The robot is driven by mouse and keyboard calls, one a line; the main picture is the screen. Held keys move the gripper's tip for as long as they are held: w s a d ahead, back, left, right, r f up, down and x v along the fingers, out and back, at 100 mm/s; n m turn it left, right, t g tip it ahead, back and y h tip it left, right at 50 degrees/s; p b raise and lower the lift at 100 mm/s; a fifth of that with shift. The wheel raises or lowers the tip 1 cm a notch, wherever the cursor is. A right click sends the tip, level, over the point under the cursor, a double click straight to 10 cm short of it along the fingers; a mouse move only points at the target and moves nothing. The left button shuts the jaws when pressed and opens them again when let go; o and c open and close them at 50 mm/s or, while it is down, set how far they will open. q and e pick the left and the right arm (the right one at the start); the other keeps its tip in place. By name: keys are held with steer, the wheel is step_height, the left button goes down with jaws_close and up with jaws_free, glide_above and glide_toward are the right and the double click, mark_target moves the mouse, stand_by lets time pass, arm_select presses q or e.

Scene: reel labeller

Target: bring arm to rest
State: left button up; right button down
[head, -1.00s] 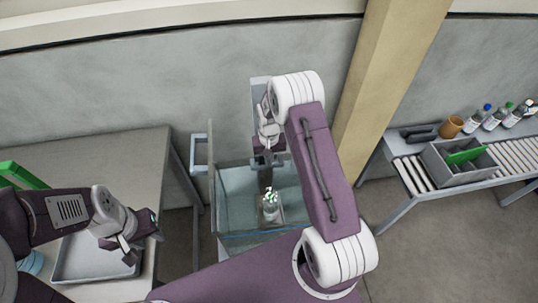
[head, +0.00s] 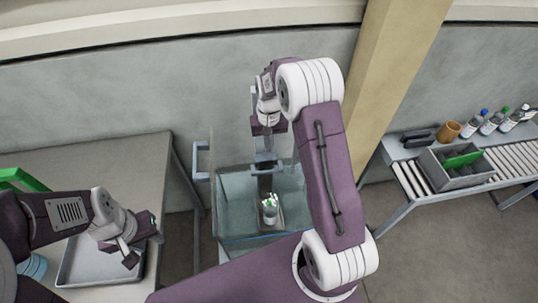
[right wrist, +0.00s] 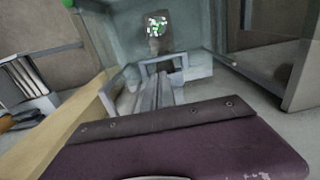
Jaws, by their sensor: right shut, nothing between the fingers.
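My right arm reaches up and over the glass-walled box (head: 228,200). My right gripper (head: 265,152) points down above the box, shut and empty. Its grey fingers (right wrist: 160,92) show together in the right wrist view. A small white-and-green object (head: 270,210) stands inside the box on a grey plate, below and apart from the gripper. It also shows in the right wrist view (right wrist: 157,25). My left gripper (head: 130,252) is at the left, over the grey tray (head: 82,270); whether its fingers are apart is unclear.
A table (head: 90,170) with a green-framed thing (head: 22,180) stands at the left. A beige pillar (head: 385,90) rises just right of my right arm. At the right are a roller conveyor (head: 410,178), a grey bin (head: 455,175), an orange-brown cup (head: 447,131) and several bottles.

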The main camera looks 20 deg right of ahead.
steer(key=shift+r, duration=0.7)
